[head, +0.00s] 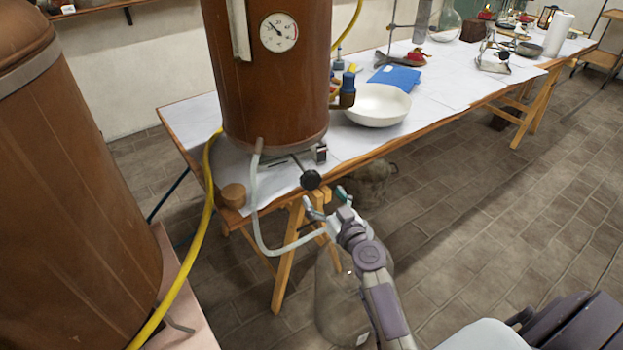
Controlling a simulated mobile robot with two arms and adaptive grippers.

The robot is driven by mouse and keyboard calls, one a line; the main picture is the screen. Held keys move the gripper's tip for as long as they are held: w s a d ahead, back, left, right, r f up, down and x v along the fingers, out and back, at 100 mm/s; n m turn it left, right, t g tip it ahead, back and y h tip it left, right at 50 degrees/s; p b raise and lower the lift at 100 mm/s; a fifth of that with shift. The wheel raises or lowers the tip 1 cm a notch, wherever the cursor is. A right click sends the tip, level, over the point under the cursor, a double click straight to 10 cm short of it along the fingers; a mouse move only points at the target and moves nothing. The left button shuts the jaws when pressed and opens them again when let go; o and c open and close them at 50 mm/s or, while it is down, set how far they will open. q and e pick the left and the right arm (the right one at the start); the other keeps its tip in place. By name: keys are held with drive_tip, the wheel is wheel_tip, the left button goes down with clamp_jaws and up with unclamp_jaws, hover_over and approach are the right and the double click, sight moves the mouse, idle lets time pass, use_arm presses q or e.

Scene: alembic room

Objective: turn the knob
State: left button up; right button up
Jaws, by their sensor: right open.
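A black round knob (311,180) sticks out on a thin rod from the lower front of a brown cylindrical tank (270,90) on the table. I see a small gap between the fingers and the knob, though depth is hard to judge. My left gripper is not in view.
The long table (430,105) carries a white bowl (377,105), a blue folder (396,76) and glassware. A clear hose hangs from the tank, and a yellow hose (208,190) runs left. A large glass vessel (340,300) stands below my right arm. A brown tank (70,190) is at left.

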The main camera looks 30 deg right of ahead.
sight(313, 184)
drive_tip(key=w, duration=0.6)
drive_tip(key=shift+w+d, duration=0.1)
drive_tip(key=shift+w+f, duration=0.1)
drive_tip(key=shift+w, duration=0.45)
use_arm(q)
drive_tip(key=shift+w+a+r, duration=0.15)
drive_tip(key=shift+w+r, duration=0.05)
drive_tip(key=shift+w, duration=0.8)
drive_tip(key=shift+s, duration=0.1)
use_arm(e)
drive_tip(key=shift+c, duration=0.8)
drive_tip(key=c, duration=1)
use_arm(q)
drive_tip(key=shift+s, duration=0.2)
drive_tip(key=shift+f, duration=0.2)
use_arm(e)
drive_tip(key=shift+m, duration=0.3)
